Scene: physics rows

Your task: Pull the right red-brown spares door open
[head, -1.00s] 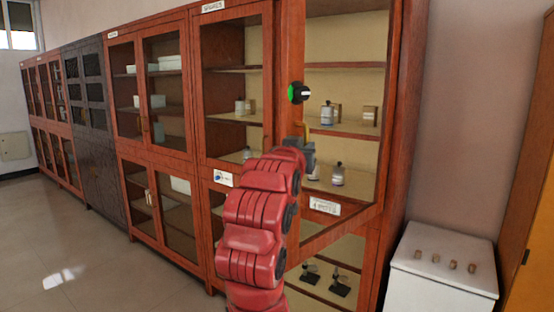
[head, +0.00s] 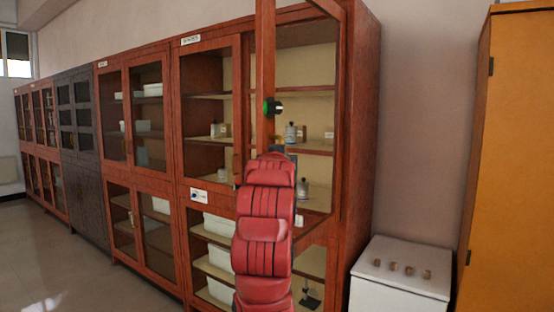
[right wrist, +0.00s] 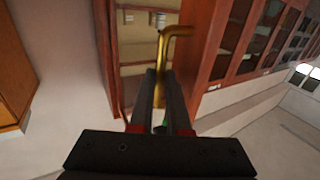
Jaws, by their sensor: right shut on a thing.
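The right red-brown spares door (head: 265,60) stands partly open, swung out from the cabinet on its right-hand side. Its glass pane lets the shelves behind show. My right gripper (head: 278,150) is at the door's free edge in the head view, partly hidden by my red arm. In the right wrist view my right gripper (right wrist: 160,100) is shut on the brass handle (right wrist: 165,62), a bent bar between the fingertips. My left gripper is not in view.
Small bottles (head: 291,132) stand on the cabinet shelves behind the door. A white cabinet (head: 400,285) with several small knobs stands at the lower right. A tall orange-brown cabinet (head: 515,160) is at the right edge. The floor (head: 60,265) at left is clear.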

